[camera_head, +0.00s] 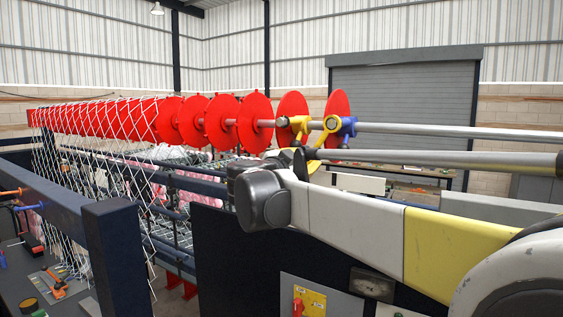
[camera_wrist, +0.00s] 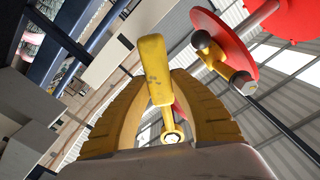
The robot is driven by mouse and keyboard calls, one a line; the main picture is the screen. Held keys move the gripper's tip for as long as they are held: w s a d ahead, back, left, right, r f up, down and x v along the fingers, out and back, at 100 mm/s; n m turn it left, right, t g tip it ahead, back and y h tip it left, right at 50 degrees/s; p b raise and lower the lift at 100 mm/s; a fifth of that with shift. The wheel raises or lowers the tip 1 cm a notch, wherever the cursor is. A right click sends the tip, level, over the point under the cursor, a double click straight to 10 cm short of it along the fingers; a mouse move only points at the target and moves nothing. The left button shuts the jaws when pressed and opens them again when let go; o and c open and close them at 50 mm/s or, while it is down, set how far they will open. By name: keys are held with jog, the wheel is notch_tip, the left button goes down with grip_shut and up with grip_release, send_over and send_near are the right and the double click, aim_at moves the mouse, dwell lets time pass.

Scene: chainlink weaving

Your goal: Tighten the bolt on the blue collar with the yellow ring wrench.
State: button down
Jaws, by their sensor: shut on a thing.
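My gripper (camera_head: 318,148) is raised beside the metal rod, with its yellow fingers showing below the blue collar (camera_head: 348,126). In the wrist view my gripper (camera_wrist: 160,82) is shut on the yellow ring wrench (camera_wrist: 157,88). One wide end of the wrench points away from the palm, and a small ring end lies between the fingers. In the head view, yellow parts overlap near the blue collar, so I cannot tell whether the wrench touches its bolt. The blue collar is not clear in the wrist view.
A yellow collar (camera_head: 283,122) sits on the rod left of the blue one. Red discs (camera_head: 222,121) line the rod. A second metal rod (camera_head: 440,160) runs below at right. White netting (camera_head: 100,150) and dark beams fill the left.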

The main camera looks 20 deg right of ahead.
jog(key=shift+s+d+f, duration=0.1)
jog(key=shift+s+d+f+n, duration=0.1)
jog(key=shift+s+d+n, duration=0.05)
jog(key=shift+s+n, duration=0.15)
jog(key=shift+w, duration=0.1)
jog(key=v, duration=0.6)
jog(key=shift+s+a, duration=0.25)
jog(key=shift+a, duration=0.1)
dwell(0.4)
jog(key=s+d+n+p, duration=0.1)
jog(key=s+d+n, duration=0.6)
jog(key=n, duration=0.4)
jog(key=shift+s+n, duration=0.4)
jog(key=shift+s, duration=0.5)
